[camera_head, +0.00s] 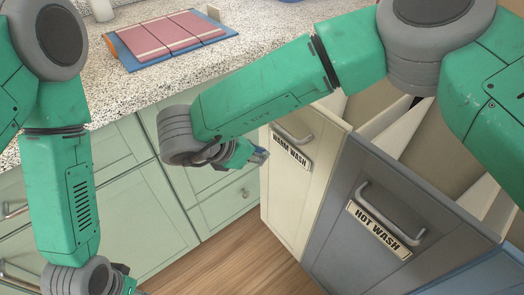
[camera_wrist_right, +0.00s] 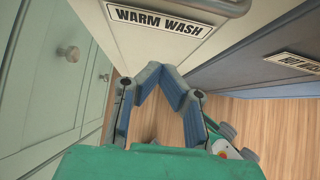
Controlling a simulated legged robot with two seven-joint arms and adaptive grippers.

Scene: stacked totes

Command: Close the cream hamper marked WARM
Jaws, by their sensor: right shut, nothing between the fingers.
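The cream hamper (camera_head: 300,195) marked WARM WASH stands pulled out past the green cabinet fronts, with its grey bar handle (camera_head: 293,136) above the label. Its open top shows partly behind my right arm. My right gripper (camera_head: 263,156) is shut and empty, just left of the hamper's front near the label; I cannot tell whether it touches. In the right wrist view the shut fingertips (camera_wrist_right: 160,72) are below the WARM WASH label (camera_wrist_right: 160,21). My left gripper (camera_head: 128,287) shows only in part at the bottom edge, and its fingers are cut off.
A grey hamper (camera_head: 340,230) marked HOT WASH also stands pulled out, right beside the cream one. Green drawers and doors (camera_head: 135,190) lie left. The speckled counter (camera_head: 120,90) above carries a blue board with pink tiles (camera_head: 165,38). Wooden floor (camera_head: 235,265) is clear in front.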

